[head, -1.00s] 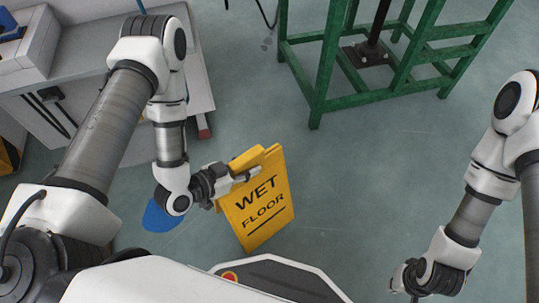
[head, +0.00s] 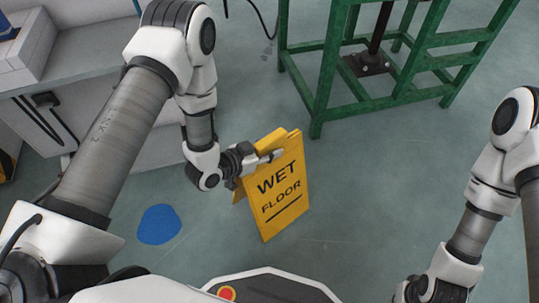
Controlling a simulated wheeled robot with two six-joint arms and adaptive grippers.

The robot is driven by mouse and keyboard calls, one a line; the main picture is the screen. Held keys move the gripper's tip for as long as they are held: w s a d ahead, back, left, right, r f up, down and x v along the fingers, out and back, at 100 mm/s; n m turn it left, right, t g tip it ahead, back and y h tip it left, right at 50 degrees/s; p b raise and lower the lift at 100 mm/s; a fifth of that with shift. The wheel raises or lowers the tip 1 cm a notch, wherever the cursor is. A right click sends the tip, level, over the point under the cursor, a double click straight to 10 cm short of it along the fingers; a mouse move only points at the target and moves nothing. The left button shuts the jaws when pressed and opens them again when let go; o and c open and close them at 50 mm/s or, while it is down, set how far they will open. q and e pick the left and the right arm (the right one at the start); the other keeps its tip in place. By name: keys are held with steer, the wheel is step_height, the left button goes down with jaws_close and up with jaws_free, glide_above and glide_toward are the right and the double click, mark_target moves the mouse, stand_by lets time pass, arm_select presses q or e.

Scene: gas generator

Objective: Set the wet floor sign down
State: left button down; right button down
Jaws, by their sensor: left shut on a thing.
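The yellow wet floor sign (head: 281,190) is upright in front of my base, with its black lettering facing me. My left gripper (head: 268,157) is shut on the sign near its top left edge. The sign's rear panel shows only as a strip behind the front one. I cannot tell whether its lower edge touches the floor. My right gripper (head: 412,292) is at the bottom right, partly cut off by the frame edge, away from the sign; its fingers do not show clearly.
A blue patch (head: 158,224) lies on the grey-green floor left of the sign. A green metal frame (head: 322,85) stands behind it. A grey-white bench (head: 95,80) is at the upper left. The floor right of the sign is clear.

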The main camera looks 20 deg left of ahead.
arm_select(q)
step_height(320, 180, down, 2)
steer(key=shift+f+b, duration=0.1)
steer(key=shift+b, duration=0.45)
steer(key=c, duration=0.8)
jaws_free()
steer(key=p+v, duration=0.5)
steer(key=v, duration=0.7)
